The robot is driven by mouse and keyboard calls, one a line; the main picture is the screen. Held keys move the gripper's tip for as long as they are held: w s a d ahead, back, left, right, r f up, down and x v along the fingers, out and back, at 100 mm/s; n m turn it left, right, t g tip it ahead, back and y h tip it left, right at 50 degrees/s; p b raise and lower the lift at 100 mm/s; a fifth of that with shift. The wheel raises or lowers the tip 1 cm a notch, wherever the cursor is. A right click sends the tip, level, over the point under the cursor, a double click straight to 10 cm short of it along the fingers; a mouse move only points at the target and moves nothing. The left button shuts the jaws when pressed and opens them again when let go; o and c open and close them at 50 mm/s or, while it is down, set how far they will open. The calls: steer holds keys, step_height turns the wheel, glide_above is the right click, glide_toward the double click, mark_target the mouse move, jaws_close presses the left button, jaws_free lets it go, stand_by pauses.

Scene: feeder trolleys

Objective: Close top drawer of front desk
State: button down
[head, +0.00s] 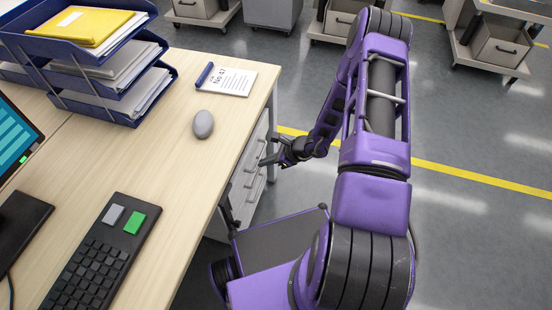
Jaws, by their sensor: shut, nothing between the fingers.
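The desk (170,180) has a pale wooden top and fills the left half of the head view. Its white drawer unit (248,185) with grey handles stands under the right edge of the top. The drawer fronts face right, and part of the unit is hidden by the desk top and my gripper. The top drawer is seen at a steep angle, so I cannot tell how far it stands out. My gripper (270,161) is shut and empty, beside the drawer fronts near the upper handles. I cannot tell whether it touches them.
On the desk are a keyboard (95,255), a mouse (203,124), a notepad (229,80) and stacked blue trays (130,112).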

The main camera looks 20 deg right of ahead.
mark_target(246, 157)
steer(key=shift+w+a+r, duration=0.1)
steer(key=shift+w+a, duration=0.5)
steer(key=shift+a, duration=0.15)
steer(key=shift+w+a+r, duration=0.1)
steer(key=shift+w+a, duration=0.45)
steer(key=shift+a, duration=0.2)
steer(key=shift+w+a+f+b, duration=0.15)
steer(key=shift+w+a+b, duration=0.6)
steer(key=shift+a, duration=0.25)
steer(key=shift+a+r, duration=0.1)
steer(key=shift+r, duration=0.1)
